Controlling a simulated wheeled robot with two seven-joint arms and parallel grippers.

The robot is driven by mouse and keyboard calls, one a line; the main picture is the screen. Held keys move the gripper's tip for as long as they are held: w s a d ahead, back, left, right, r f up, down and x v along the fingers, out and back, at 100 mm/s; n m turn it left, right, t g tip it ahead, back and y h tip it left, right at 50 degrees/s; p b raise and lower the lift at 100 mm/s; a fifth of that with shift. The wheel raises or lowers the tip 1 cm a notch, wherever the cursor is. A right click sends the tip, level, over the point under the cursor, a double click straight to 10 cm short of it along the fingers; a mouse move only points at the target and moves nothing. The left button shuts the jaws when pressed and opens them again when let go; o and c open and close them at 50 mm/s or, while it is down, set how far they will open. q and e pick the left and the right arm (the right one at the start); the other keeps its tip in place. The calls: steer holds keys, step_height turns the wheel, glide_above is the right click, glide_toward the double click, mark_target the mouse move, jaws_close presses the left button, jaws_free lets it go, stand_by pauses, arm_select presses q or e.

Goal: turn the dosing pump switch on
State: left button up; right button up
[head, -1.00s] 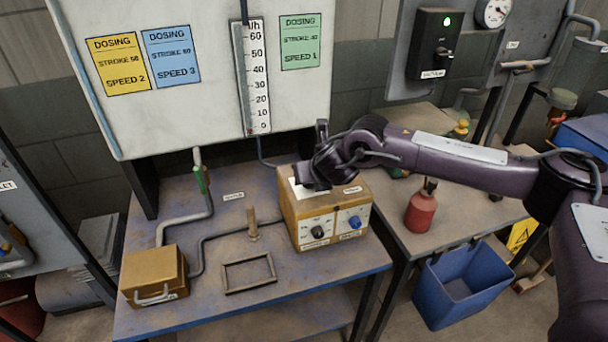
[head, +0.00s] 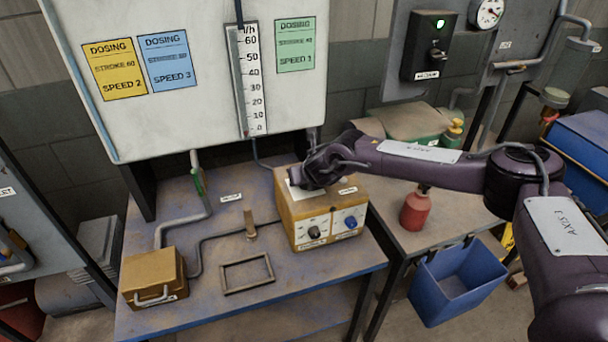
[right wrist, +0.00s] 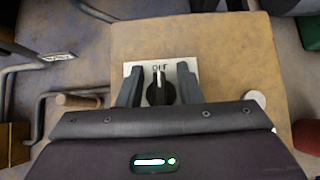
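The dosing pump (head: 300,204) is a yellow-brown box on the blue bench. Its front has a black knob (head: 315,233) and a blue knob (head: 351,222). In the right wrist view, the pump's top (right wrist: 225,55) carries a black rotary switch (right wrist: 157,92) on a white plate. Its white pointer line points up toward lettering that appears to read OFF. My right gripper (right wrist: 160,78) is open, one finger on each side of the switch; I cannot tell whether they touch it. In the head view my right gripper (head: 302,182) is low over the pump's top and hides the switch. My left gripper is out of view.
A white panel with a flow scale (head: 250,80) and yellow, blue and green cards stands behind the pump. A brass box (head: 152,275), pipes and an empty frame (head: 247,273) lie left. A red bottle (head: 416,210) stands on the right table, above a blue bin (head: 458,285).

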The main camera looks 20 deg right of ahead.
steer(key=c, duration=0.7)
steer(key=shift+o, duration=0.2)
